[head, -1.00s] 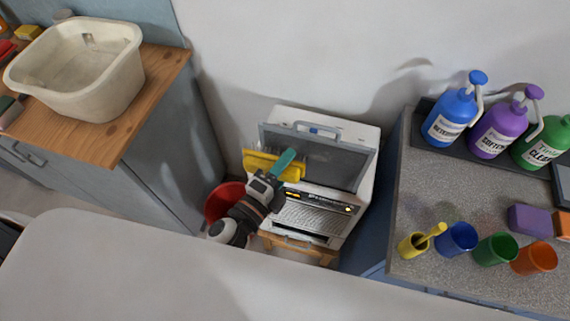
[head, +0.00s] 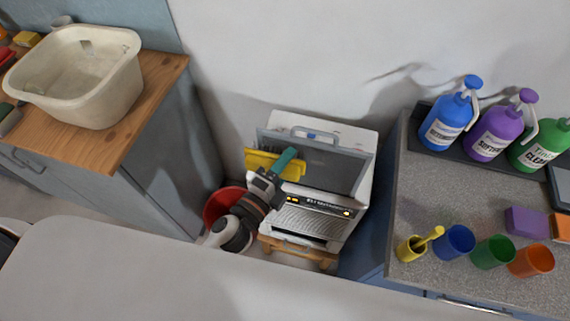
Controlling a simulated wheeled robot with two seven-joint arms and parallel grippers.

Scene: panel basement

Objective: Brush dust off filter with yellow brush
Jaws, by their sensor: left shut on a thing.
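The yellow brush (head: 262,161) has a teal handle (head: 284,158). My left gripper (head: 271,178) is shut on the handle. The brush is in front of the left part of a grey filter panel (head: 340,168), which stands tilted in the top of a white machine (head: 336,209). The brush overlaps the panel in the picture; I cannot tell whether the bristles touch it. No dust can be made out on the panel at this size. My right gripper is not in view.
A red bucket (head: 222,203) stands left of the machine, partly behind my left arm. A wooden counter with a white basin (head: 80,78) is at left. A grey counter (head: 415,190) at right holds bottles (head: 448,122), cups (head: 491,251) and sponges (head: 525,220).

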